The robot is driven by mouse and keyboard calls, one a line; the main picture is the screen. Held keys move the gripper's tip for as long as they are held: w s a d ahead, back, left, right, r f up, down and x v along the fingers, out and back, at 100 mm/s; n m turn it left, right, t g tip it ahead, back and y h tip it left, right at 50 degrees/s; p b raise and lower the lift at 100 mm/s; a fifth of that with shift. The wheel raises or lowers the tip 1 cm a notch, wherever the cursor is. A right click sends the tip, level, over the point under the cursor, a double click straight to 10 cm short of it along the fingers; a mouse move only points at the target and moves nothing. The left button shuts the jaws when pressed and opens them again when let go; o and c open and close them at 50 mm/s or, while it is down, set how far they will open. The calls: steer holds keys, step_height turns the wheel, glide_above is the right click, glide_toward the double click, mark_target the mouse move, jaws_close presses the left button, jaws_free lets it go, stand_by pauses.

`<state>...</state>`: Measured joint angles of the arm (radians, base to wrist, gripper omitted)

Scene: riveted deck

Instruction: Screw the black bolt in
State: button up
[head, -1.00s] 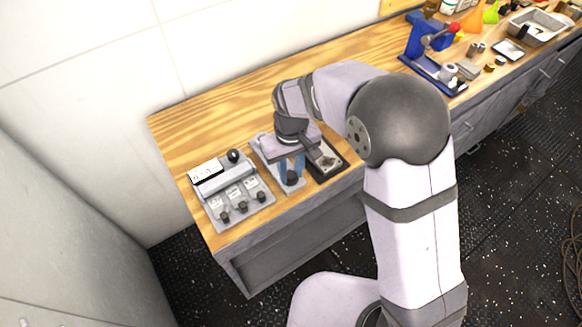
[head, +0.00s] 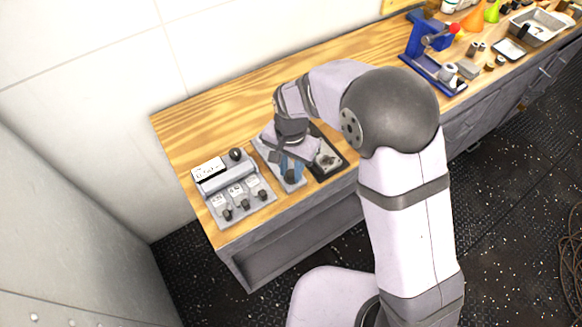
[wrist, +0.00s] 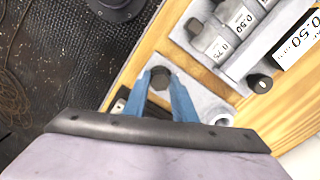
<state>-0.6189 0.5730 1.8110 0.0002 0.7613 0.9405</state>
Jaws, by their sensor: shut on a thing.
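My gripper (head: 290,171) points down over a grey plate (head: 265,150) on the wooden bench, its blue fingers close together. In the wrist view, my gripper (wrist: 160,80) is shut on the black bolt (wrist: 160,73), whose dark hexagonal head shows between the blue fingertips. The bolt stands over the grey plate (wrist: 208,98). Its shank and any hole under it are hidden, so I cannot tell how deep it sits.
Left of the plate is a grey rack (head: 240,203) with several labelled dark bolts. Right of it is a black tray (head: 343,166) holding a metal part. A blue press (head: 418,45) stands farther right. The bench behind my gripper is clear.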

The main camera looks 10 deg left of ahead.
mark_target(290, 173)
steer(key=m, duration=0.4)
steer(key=shift+w+a+r+m+p, duration=0.2)
steer(key=shift+w+r+m+p, duration=0.05)
steer(key=shift+r+m+p, duration=0.05)
steer(key=shift+m, duration=1.9)
steer(key=o, duration=1)
steer(key=shift+o, duration=0.2)
steer(key=shift+s+d, duration=0.1)
steer(key=shift+s, duration=0.05)
steer(key=shift+f, duration=0.1)
steer(key=shift+r+b, duration=0.75)
steer(key=shift+r, duration=2.95)
